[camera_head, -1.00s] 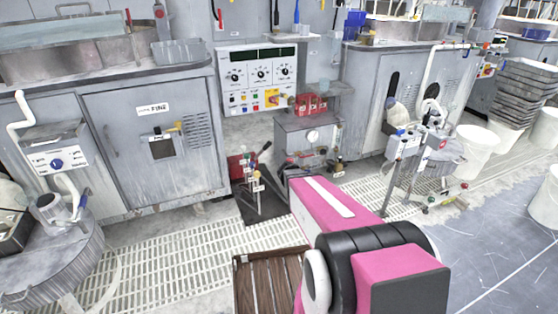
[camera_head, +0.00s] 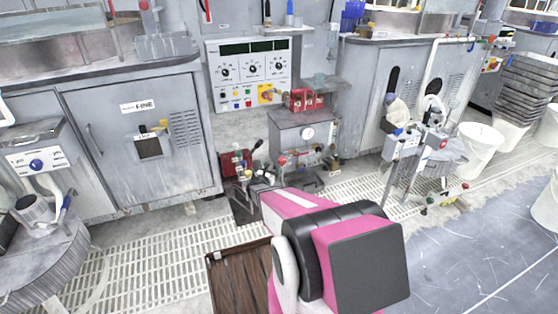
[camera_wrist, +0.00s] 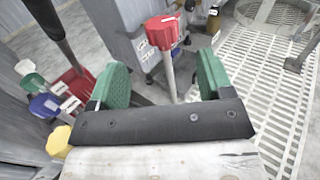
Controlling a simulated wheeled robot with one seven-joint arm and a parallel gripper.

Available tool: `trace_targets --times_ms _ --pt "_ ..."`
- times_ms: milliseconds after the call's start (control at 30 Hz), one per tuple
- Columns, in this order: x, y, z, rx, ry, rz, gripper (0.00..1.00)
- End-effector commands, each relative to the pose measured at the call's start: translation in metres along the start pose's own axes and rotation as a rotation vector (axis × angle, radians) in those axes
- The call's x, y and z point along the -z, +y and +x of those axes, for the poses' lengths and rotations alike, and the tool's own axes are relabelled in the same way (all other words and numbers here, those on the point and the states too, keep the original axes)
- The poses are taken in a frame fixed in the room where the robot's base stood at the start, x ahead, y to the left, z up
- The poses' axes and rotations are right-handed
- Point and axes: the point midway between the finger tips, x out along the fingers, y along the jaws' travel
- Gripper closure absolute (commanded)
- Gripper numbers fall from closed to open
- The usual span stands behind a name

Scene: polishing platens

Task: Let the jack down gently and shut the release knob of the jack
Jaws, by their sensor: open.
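My gripper (camera_wrist: 163,62) is open. Its two green pads stand apart on either side of a faceted red knob (camera_wrist: 161,31) on a grey post, with nothing clasped. The knob carries a white label I cannot read. In the head view my gripper (camera_head: 262,181) is low among the knobs, and the red knob (camera_head: 282,160) is just beyond it. A red jack-like base (camera_wrist: 72,84) with a black lever (camera_wrist: 48,22) is at the left of the wrist view. Beside it are green (camera_wrist: 34,82), blue (camera_wrist: 43,105) and yellow (camera_wrist: 58,141) knobs. I cannot tell which knob is the release.
A grey cabinet with a gauge (camera_head: 307,133) stands behind the knobs, with a control panel (camera_head: 249,74) above. A brown slatted crate (camera_head: 238,283) is on the floor near my arm. White floor grating (camera_head: 140,262) runs along the front. A metal stand (camera_head: 400,165) is to the right.

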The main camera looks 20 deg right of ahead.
Motion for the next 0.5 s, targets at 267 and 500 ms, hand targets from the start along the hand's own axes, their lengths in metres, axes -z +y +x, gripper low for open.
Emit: trace_targets --times_ms 267,500 --pt "0.001 0.001 0.046 0.003 0.000 0.003 0.27" --pt "0.000 0.001 0.084 0.003 0.000 0.004 0.27"
